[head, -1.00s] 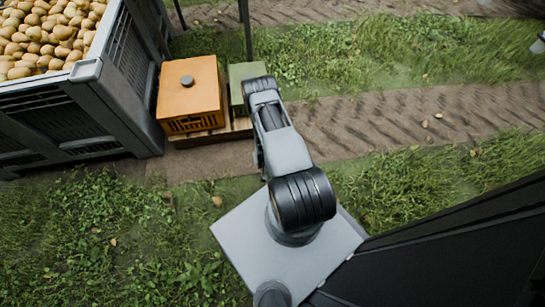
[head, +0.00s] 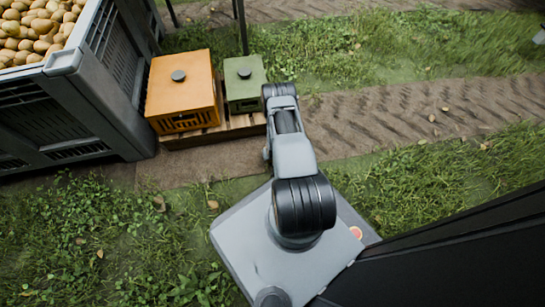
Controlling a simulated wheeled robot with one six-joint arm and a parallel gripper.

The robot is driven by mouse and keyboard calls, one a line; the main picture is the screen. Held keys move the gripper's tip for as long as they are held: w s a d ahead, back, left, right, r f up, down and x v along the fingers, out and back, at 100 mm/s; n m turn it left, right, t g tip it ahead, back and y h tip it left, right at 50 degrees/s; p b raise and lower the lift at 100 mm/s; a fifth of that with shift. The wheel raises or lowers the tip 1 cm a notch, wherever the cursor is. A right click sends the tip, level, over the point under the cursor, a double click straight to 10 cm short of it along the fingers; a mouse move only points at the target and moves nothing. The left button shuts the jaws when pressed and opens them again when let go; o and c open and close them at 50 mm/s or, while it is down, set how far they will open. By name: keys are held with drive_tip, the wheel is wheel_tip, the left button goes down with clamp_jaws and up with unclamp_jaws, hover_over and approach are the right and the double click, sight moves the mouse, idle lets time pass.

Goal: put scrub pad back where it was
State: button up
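I cannot make out a scrub pad for certain. A small dark round thing (head: 178,76) lies on top of the orange box (head: 197,80), and a similar dark round thing (head: 244,73) lies on the green box (head: 246,92); I cannot tell whether either is a pad or a knob. Both boxes stand side by side on a low wooden pallet (head: 215,135). My arm reaches up the picture and its far joint is just right of the green box. My gripper does not show; the arm hides it or it is out of sight.
A thin dark post (head: 242,25) rises behind the green box. Grass and a bare dirt track (head: 400,115) with a few leaves lie open to the right.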

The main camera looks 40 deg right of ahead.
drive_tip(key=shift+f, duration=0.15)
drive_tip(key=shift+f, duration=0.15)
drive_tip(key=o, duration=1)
